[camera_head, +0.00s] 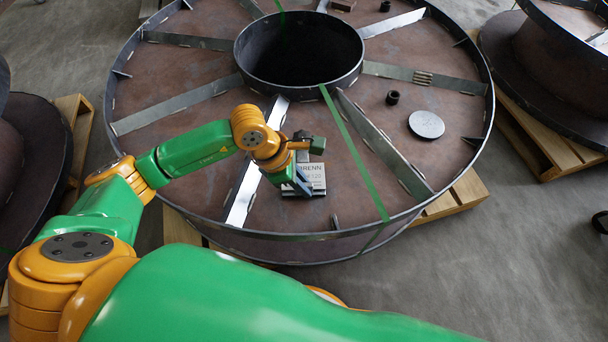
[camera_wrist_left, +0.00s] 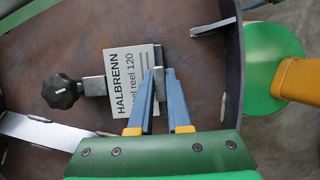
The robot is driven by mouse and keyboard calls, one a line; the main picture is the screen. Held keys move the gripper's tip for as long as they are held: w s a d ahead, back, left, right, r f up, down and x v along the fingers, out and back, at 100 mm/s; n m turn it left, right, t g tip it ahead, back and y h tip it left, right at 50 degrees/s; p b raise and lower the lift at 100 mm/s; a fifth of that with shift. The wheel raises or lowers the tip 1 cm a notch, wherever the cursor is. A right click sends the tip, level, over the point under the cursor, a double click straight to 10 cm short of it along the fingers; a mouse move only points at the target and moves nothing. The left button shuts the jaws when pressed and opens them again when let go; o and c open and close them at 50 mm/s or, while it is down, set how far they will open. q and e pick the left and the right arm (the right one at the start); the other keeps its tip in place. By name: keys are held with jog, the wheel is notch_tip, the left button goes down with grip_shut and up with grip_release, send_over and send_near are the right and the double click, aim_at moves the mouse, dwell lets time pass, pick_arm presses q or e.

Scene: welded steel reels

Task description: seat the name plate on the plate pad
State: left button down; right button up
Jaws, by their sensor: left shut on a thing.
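The name plate (camera_head: 314,173) is a white card-like plate with black lettering, and it shows larger in the left wrist view (camera_wrist_left: 122,85). It lies over or just above a dark grey block, seemingly the plate pad (camera_wrist_left: 158,56), on the reel's flange. I cannot tell whether they touch. My left gripper (camera_head: 302,184) is at the plate; its blue fingers (camera_wrist_left: 164,72) are close together at the plate's edge and shut on it, hiding part of it. My right gripper is not in view.
A clamp with a black knob (camera_wrist_left: 62,91) stands beside the plate. Steel ribs (camera_head: 243,192) and a raised rim bound this part of the reel (camera_head: 200,75). A green strap (camera_head: 352,150) crosses the flange. A grey disc (camera_head: 426,125) and dark bushing (camera_head: 392,98) lie to the right.

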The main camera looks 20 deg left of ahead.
pick_arm(q)
jog(key=shift+f, duration=0.2)
dwell(0.4)
jog(key=c, duration=0.8)
grip_release()
jog(key=shift+o, duration=0.3)
jog(key=o, duration=0.4)
jog(key=shift+c, duration=0.2)
jog(key=shift+o, duration=0.2)
jog(key=o, duration=0.3)
jog(key=shift+o, duration=0.2)
jog(key=shift+r, duration=0.1)
